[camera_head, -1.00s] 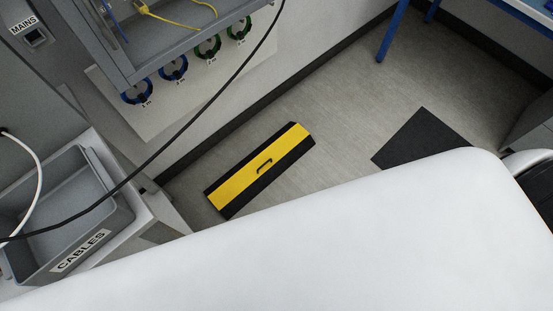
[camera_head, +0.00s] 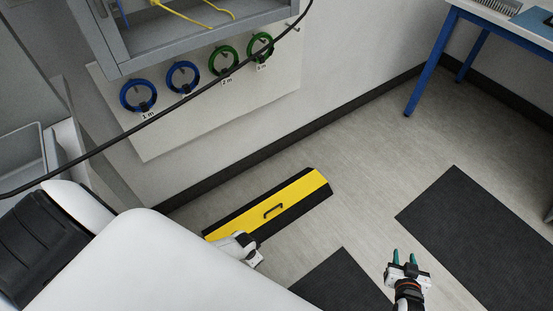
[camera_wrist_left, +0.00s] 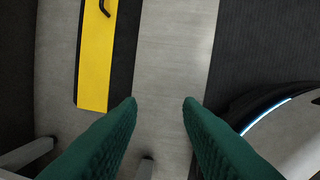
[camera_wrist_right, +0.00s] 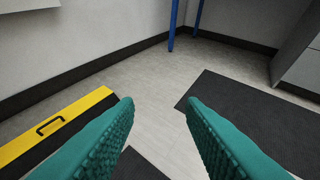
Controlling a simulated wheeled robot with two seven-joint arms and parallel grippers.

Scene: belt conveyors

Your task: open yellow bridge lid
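The yellow bridge lid (camera_head: 290,200) lies flat on the floor along the wall, between black sloped edges, and looks closed. Its black handle (camera_head: 273,211) stands at the middle of the lid. In the left wrist view the lid (camera_wrist_left: 95,65) runs at the left, with part of the handle at the top. My left gripper (camera_wrist_left: 160,102) is open and empty, to the right of the lid; its fingers are hidden in the head view. My right gripper (camera_head: 404,255) is open and empty, right of the lid. The lid (camera_wrist_right: 70,120) also shows at the left of the right wrist view.
Dark mats (camera_head: 475,225) lie on the floor to the right. A blue-legged table (camera_head: 430,65) stands at the back right. Blue and green cable coils (camera_head: 183,76) hang on a wall board. A black cable (camera_head: 180,106) crosses the head view. Bare floor (camera_head: 365,185) lies right of the lid.

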